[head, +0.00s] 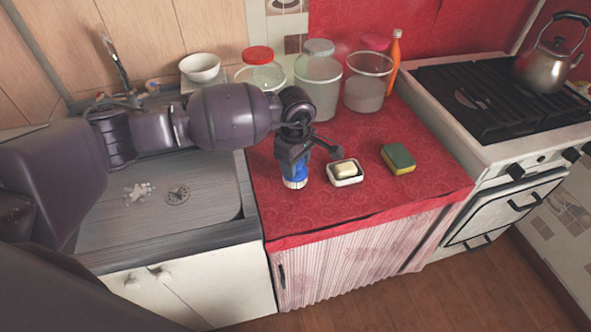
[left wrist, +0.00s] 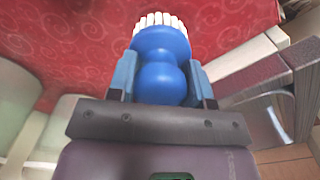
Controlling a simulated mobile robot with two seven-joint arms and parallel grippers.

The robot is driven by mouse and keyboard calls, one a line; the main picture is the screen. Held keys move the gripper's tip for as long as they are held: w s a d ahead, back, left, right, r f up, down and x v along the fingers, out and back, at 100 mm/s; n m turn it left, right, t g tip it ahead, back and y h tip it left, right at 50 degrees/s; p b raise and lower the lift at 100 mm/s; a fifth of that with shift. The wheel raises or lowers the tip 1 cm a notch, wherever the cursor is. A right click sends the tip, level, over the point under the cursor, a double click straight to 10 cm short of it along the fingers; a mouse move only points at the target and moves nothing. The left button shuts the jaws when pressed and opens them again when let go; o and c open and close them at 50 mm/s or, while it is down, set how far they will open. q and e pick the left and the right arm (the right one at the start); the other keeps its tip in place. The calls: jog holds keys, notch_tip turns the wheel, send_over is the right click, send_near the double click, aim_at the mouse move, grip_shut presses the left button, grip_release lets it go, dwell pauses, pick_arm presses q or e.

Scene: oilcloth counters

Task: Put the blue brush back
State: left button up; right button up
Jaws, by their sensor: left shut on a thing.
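The blue brush (head: 297,170) has a rounded blue body and white bristles, which point down in the head view. My left gripper (head: 296,160) is shut on it, over the red oilcloth counter (head: 330,205), just left of the soap dish. In the left wrist view the blue brush (left wrist: 160,65) sits between the two fingers of the left gripper (left wrist: 162,80), bristles at the far end. I cannot tell whether the bristles touch the cloth. My right gripper is not in view.
A white soap dish (head: 345,180) with soap and a green-yellow sponge (head: 398,158) lie to the right. Several lidded jars (head: 318,85) and an orange bottle (head: 394,55) stand behind. The sink (head: 150,205) is left, the stove (head: 490,100) right. The counter's front is clear.

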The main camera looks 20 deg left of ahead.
pick_arm(q)
jog(key=shift+f, duration=1.55)
jog(key=shift+f, duration=0.15)
jog(key=o, duration=1)
jog(key=shift+o, duration=0.2)
jog(key=shift+r, duration=0.25)
notch_tip(320, 180, up, 12)
jog(key=shift+f, duration=0.1)
